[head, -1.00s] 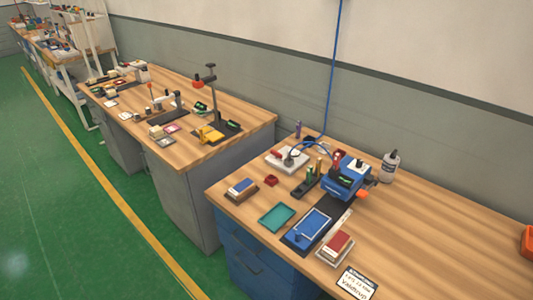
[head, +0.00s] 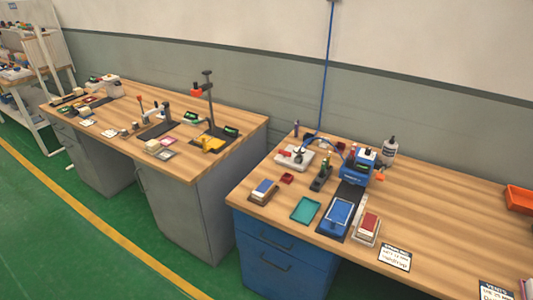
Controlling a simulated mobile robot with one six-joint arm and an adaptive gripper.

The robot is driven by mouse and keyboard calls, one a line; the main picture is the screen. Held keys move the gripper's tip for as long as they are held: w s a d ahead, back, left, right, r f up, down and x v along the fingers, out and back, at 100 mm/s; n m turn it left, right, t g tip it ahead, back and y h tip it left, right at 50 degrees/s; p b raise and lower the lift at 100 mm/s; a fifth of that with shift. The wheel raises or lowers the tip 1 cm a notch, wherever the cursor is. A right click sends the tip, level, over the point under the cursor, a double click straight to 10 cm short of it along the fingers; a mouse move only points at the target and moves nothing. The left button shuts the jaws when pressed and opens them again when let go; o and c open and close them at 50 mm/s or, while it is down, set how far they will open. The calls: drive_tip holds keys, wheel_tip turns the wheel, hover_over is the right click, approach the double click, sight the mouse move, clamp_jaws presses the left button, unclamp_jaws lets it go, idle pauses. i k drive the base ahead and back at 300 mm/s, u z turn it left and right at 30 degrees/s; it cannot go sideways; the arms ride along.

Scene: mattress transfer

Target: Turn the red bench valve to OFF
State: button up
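A small white block with a red handle (head: 284,154), which looks like the red bench valve, sits at the back left of the near wooden bench (head: 430,215). A blue hose (head: 325,90) hangs down from above and reaches the bench beside it. The handle is small in the head view, and I cannot read any ON or OFF marking. My gripper and arm are not in view.
A blue machine (head: 358,165), a blue tray (head: 340,213), a teal tray (head: 305,210) and a white bottle (head: 390,148) stand near the valve. An orange bin (head: 520,198) is at the right. Green floor (head: 60,235) lies clear in front.

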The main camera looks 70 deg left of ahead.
sight(285, 154)
drive_tip(key=z, duration=0.25)
drive_tip(key=k, duration=0.2)
drive_tip(key=u, duration=2.55)
drive_tip(key=i, duration=0.95)
drive_tip(key=u, duration=0.2)
